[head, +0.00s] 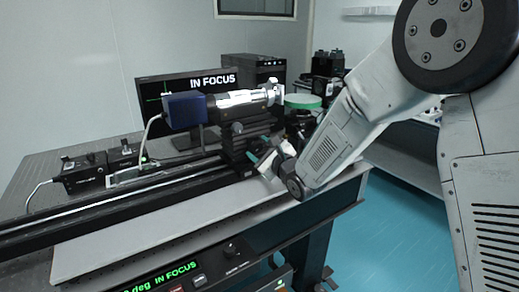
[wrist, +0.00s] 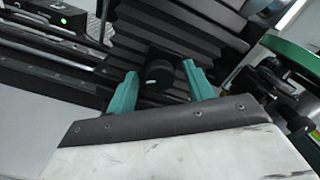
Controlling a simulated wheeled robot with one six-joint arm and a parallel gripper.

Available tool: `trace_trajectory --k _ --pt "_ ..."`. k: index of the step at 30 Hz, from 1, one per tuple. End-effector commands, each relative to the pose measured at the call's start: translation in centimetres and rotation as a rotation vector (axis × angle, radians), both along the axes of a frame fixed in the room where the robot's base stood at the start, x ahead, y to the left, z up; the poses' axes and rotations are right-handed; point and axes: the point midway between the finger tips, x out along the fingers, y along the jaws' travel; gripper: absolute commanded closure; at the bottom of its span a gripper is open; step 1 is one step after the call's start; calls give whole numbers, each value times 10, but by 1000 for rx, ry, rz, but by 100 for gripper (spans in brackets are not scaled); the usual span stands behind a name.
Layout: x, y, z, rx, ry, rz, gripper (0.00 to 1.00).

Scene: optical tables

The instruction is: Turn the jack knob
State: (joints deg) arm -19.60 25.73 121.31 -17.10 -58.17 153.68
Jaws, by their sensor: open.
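The jack (wrist: 150,30) is a black ribbed bellows body; in the head view it (head: 238,143) stands under the camera and lens assembly. Its black round knob (wrist: 160,72), with a short white mark on its face, shows in the wrist view. My gripper (wrist: 160,75) is open, one teal finger on the left of the knob and one on the right. A gap shows beside the left finger; the right finger is very near the knob, and I cannot tell whether it touches. In the head view my gripper (head: 261,158) is at the jack's front, and the knob between the fingers is not clearly visible.
A blue camera (head: 185,110) with a silver lens sits above a long black rail (head: 120,192). A monitor (head: 213,81) behind reads "IN FOCUS". A green-topped round stage (head: 303,101) stands right of the jack. Small control boxes (head: 83,172) stand at left.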

Motion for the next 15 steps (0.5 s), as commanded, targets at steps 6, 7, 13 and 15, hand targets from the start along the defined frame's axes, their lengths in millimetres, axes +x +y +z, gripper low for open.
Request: trace_trajectory --k 6,7,13,15 --pt "-30 -20 0 -1 2 0 48" --pt "-34 -24 0 -1 2 0 48" --pt "-55 -38 0 0 1 -2 48" --pt "-59 -40 0 0 2 -1 48"
